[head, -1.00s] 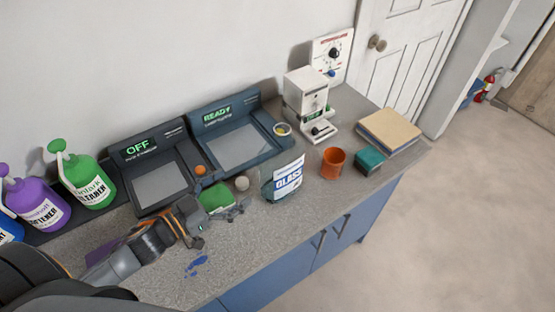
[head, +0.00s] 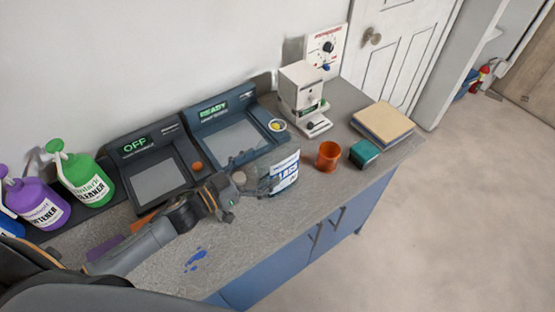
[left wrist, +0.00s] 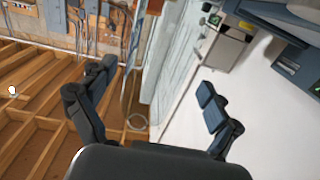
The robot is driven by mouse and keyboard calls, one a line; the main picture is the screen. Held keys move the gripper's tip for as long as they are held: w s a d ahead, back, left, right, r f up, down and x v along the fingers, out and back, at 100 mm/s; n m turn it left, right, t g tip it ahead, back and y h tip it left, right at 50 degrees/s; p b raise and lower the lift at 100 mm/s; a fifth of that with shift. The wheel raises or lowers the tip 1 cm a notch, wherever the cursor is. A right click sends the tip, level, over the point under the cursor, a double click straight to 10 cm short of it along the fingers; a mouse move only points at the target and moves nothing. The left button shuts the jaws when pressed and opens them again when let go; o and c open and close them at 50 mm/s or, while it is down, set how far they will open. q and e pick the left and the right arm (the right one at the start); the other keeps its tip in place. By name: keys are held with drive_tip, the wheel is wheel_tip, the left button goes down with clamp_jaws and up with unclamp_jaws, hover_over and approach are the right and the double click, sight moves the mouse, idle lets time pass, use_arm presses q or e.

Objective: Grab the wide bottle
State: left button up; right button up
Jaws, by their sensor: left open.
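The wide bottle (head: 285,174), squat and clear with a white and blue label, stands upright on the grey counter in the head view. My left gripper (head: 257,173) is open, with its fingers at the bottle's left side, close to it or overlapping it. I cannot tell whether they touch. In the left wrist view the two dark fingers of this gripper (left wrist: 155,105) are spread wide. A faint round outline shows between them, and I cannot tell if it is the bottle. My right gripper is not in view.
An orange cup (head: 328,156), a teal box (head: 363,153) and a tan-topped block (head: 383,124) stand right of the bottle. Two dark panel devices line the wall. Green (head: 82,180) and purple (head: 36,205) spray bottles stand left. The counter's front edge is close.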

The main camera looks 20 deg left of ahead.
sight(278, 159)
use_arm(q)
drive_tip(key=x, duration=0.2)
drive_tip(key=p+x, duration=0.1)
drive_tip(key=x, duration=0.2)
drive_tip(key=shift+s+d+r+p, duration=0.1)
drive_tip(key=shift+s+d+p, duration=0.1)
drive_tip(key=shift+d+p, duration=0.1)
drive_tip(key=shift+a, duration=0.15)
drive_tip(key=shift+c, duration=1.4)
drive_tip(key=c, duration=1.1)
drive_tip(key=shift+c, duration=0.4)
drive_tip(key=shift+r, duration=0.15)
